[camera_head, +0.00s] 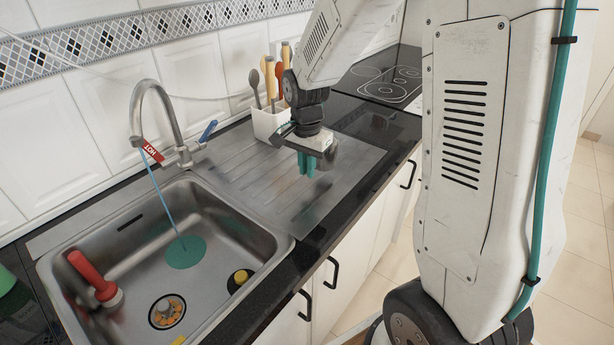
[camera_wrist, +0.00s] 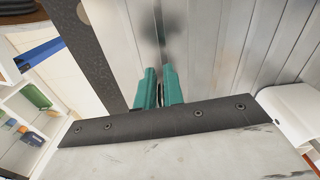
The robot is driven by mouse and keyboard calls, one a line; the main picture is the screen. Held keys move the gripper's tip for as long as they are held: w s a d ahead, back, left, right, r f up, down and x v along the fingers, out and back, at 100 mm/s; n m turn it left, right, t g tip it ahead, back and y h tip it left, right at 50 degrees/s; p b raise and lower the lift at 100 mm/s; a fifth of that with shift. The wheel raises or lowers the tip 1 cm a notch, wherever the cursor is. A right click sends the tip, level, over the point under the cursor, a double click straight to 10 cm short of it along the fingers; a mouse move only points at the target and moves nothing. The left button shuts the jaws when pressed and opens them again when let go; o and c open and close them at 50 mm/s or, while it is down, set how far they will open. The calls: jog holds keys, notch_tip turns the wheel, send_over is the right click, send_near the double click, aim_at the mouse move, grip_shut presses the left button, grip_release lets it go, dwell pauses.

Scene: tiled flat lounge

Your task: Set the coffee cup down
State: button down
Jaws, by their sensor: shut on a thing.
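My gripper (camera_head: 307,163) hangs over the ribbed steel drainboard (camera_head: 240,165), its teal fingers pointing down. In the wrist view the fingers (camera_wrist: 160,88) are close together with a narrow dark gap between them. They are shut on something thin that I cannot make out. No coffee cup can be clearly made out in either view. A dark blurred shadow or reflection lies on the drainboard beyond the fingertips in the wrist view.
A white utensil holder (camera_head: 268,124) stands behind my gripper by the wall. The sink (camera_head: 275,245) at left holds a red-handled plunger (camera_head: 92,275). Water runs from the faucet (camera_head: 150,85). A black hob (camera_head: 385,82) lies at the back. The drainboard's front part looks clear.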

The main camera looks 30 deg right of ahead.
jog(key=shift+f, duration=1.6)
jog(key=shift+f, duration=0.15)
jog(key=c, duration=1.5)
grip_release()
notch_tip(320, 180, up, 12)
jog(key=s+a+r+n, duration=0.1)
jog(key=s+n, duration=0.3)
jog(key=s, duration=0.4)
jog(key=s+a+r+n, duration=0.2)
jog(key=s+r+n, duration=0.1)
jog(key=s, duration=0.6)
jog(key=s+a+r+n+t, duration=0.1)
jog(key=s+a+r+n, duration=0.1)
jog(key=s+n, duration=0.3)
jog(key=shift+s+r+n, duration=0.3)
jog(key=shift+s+r, duration=0.25)
jog(key=shift+s, duration=1.4)
